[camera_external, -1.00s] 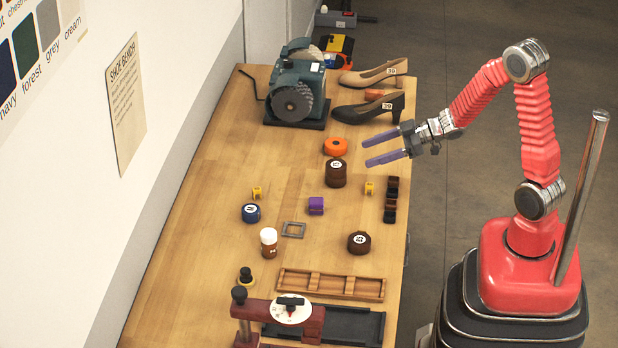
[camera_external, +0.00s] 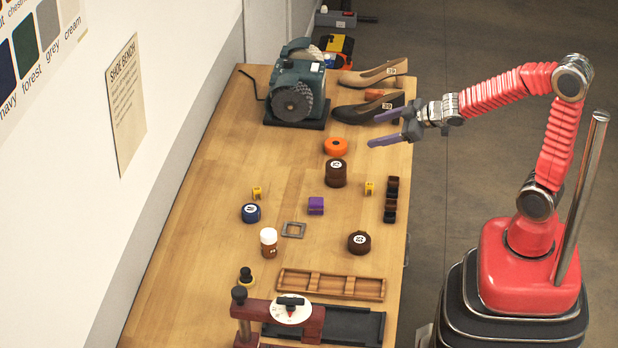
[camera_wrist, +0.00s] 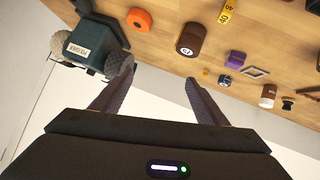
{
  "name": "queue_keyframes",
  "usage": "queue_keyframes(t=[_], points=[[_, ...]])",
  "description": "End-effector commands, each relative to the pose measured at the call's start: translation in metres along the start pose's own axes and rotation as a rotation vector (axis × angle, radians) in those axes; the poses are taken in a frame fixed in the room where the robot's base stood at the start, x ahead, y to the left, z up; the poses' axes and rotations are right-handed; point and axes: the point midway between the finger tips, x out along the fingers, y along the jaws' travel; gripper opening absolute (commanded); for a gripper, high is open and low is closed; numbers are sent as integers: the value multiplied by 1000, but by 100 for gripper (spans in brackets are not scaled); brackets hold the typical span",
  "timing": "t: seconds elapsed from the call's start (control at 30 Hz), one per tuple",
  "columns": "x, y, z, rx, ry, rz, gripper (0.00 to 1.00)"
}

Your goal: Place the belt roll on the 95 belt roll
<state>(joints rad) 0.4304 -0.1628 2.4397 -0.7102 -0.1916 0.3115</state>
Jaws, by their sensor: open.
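A tall dark brown belt roll (camera_external: 336,172) with a white label on top stands on the bench; it looks like two rolls stacked flush, and it also shows in the wrist view (camera_wrist: 191,38). A lower brown roll (camera_external: 358,243) with a white label lies nearer the front right edge. A blue roll (camera_external: 250,213) lies to the left. The label numbers are too small to read surely. My gripper (camera_external: 371,131) is open and empty above the bench's right edge, up and right of the tall brown roll. Its fingers (camera_wrist: 156,85) also show in the wrist view.
An orange roll (camera_external: 335,146) lies behind the tall brown roll. A grinder (camera_external: 297,90) and two shoes (camera_external: 368,108) stand at the back. A purple block (camera_external: 316,206), a bottle (camera_external: 269,243), a wooden tray (camera_external: 330,275) and a press (camera_external: 290,312) are nearer the front.

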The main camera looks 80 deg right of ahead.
Motion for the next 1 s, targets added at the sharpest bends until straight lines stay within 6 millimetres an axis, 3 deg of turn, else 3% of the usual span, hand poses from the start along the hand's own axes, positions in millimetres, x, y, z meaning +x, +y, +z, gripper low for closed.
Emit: queue_keyframes(t=[0.17, 0.37, 0.8, 1.0], points=[[-40, -15, -5, 26, -81, 39, 67], [-89, -44, 6, 66, -194, 20, 67], [-210, -137, 55, 99, -445, -228, 67], [-228, -150, 65, 94, -484, -277, 67]])
